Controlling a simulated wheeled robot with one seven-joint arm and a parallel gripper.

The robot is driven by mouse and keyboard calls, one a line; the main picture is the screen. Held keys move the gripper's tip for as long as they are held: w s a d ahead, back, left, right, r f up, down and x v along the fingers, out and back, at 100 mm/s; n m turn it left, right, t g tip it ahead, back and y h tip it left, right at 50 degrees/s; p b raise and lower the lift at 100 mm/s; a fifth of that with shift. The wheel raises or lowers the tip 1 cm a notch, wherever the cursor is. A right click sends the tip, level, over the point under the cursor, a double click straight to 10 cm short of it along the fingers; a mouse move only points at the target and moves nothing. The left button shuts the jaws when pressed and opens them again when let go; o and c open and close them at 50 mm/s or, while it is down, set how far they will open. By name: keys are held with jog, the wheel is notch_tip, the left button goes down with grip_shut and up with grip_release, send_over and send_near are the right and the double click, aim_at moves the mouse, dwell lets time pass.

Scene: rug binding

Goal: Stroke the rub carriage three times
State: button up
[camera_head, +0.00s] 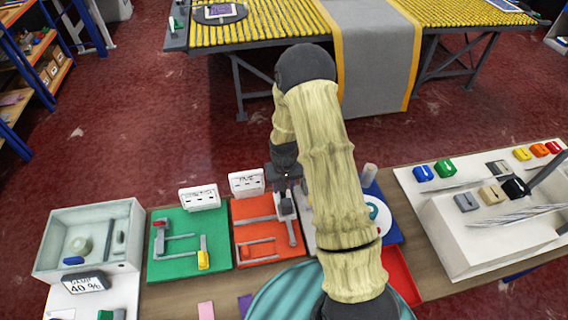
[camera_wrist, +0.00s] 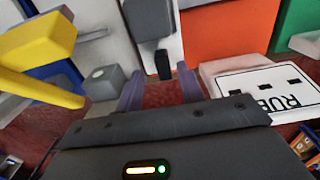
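The rub carriage (camera_head: 286,208) looks like a pale grey block with a dark upright part, at the right side of the orange board (camera_head: 256,240). In the wrist view a grey block with a black end (camera_wrist: 163,66) appears between and just beyond my fingertips. My gripper (camera_head: 286,182) is above the carriage, pointing down. In the wrist view its two fingers (camera_wrist: 160,88) stand apart, with a gap on each side of the black end. I cannot tell whether either finger touches it. My arm hides part of the bench to the right.
A white sign (camera_head: 247,182) stands behind the orange board; the wrist view shows "RUB" lettering on it (camera_wrist: 262,88). A yellow bar (camera_wrist: 35,65) is close in the wrist view.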

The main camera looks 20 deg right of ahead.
notch_tip(320, 180, up, 16)
jog(key=b, duration=0.3)
jog(key=shift+s, duration=0.1)
dwell(0.3)
jog(key=s+r+t, duration=0.1)
jog(key=s+r, duration=0.1)
jog(key=s, duration=0.6)
jog(key=s+r+t, duration=0.1)
jog(key=s+r, duration=0.1)
jog(key=s, duration=0.6)
jog(key=shift+s+r+n+t, duration=0.25)
jog(key=shift+s+n+t, duration=0.05)
jog(key=shift+s, duration=0.05)
